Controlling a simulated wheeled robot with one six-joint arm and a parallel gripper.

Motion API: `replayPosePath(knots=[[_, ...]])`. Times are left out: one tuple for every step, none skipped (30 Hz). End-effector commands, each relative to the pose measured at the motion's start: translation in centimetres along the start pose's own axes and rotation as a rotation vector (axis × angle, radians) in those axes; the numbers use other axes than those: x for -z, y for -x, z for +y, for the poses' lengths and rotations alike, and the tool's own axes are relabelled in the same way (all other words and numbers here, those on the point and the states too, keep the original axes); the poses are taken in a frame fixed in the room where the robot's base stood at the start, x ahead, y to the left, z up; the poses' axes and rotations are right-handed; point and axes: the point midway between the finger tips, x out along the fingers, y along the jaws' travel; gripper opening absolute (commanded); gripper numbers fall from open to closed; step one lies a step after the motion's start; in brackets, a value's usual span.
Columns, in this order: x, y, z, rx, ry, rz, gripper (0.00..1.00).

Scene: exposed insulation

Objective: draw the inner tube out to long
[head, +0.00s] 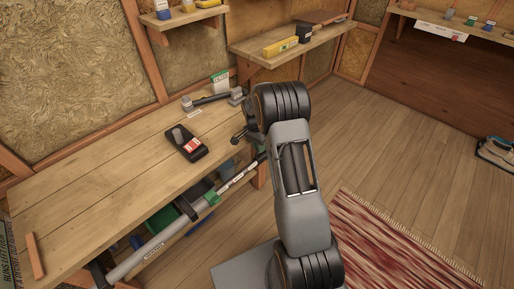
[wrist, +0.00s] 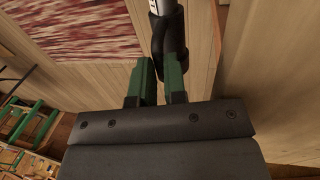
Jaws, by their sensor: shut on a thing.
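A telescopic pole hangs along the front of the workbench. Its thick grey outer tube (head: 150,250) lies at lower left and ends in a green collar (head: 209,199). The thinner inner tube (head: 236,179), pale with small labels, comes out of the collar and slants up right towards my arm. In the wrist view the dark end grip of the inner tube (wrist: 168,35) reaches down to the green fingers. My gripper (wrist: 160,72) is shut on this end. My arm hides most of the hold in the head view, and the label wording is too small to read.
The workbench (head: 90,170) carries a black tray (head: 188,145) and a grey-headed tool (head: 210,99). Shelves with small items are on the walls. A red rug (head: 385,245) lies at right on open wooden floor.

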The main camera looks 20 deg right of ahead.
Motion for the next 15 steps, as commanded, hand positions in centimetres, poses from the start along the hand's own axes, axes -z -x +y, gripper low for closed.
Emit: replayPosePath(knots=[[0.24, 0.11, -0.08, 0.005, 0.000, 0.002, 0.00], [0.32, 0.10, -0.07, 0.006, 0.000, 0.002, 0.00], [0.39, 0.09, -0.05, 0.006, -0.001, 0.002, 0.00], [0.43, 0.08, -0.03, 0.006, -0.001, 0.002, 0.00], [0.46, 0.08, -0.02, 0.007, -0.002, 0.002, 0.00], [0.49, 0.08, -0.01, 0.007, -0.002, 0.002, 0.00], [0.51, 0.08, 0.01, 0.007, -0.003, 0.002, 0.00], [0.52, 0.08, 0.02, 0.007, -0.003, 0.002, 0.00], [0.54, 0.08, 0.03, 0.007, -0.004, 0.003, 0.00], [0.55, 0.08, 0.03, 0.007, -0.004, 0.003, 0.00], [0.56, 0.08, 0.04, 0.007, -0.004, 0.003, 0.00], [0.56, 0.08, 0.05, 0.007, -0.004, 0.002, 0.16], [0.56, 0.08, 0.06, 0.007, -0.005, 0.002, 0.19], [0.56, 0.07, 0.07, 0.007, -0.005, 0.002, 0.22], [0.56, 0.06, 0.07, 0.006, -0.005, 0.002, 0.26]])
